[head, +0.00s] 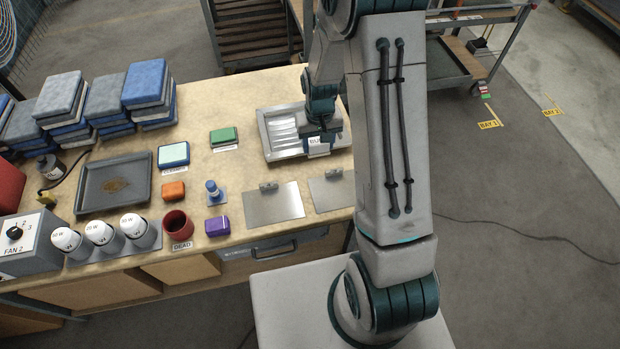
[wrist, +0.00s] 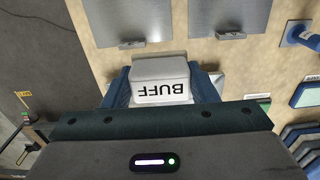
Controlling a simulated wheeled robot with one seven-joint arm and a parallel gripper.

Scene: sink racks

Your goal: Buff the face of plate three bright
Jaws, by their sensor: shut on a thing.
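My gripper (head: 320,136) is shut on a white block labelled BUFF (wrist: 160,70). In the wrist view its two blue fingers (wrist: 160,88) flank the block. In the head view they are by the front right of a ridged metal tray (head: 264,128); whether the block touches the tray or bench is unclear. Two flat grey metal plates lie near the bench's front edge: one (head: 274,203) in full view, the other (head: 331,190) partly behind my arm. Both also show at the top of the wrist view (wrist: 230,20) (wrist: 122,20). I cannot read any plate numbers.
A blue-handled tool (head: 213,191), a green block (head: 223,135), a purple block (head: 217,226) and a red cup (head: 178,226) stand left of the plates. A dark tray (head: 84,190) and stacked pads (head: 145,85) are further left. My arm hides the bench's right end.

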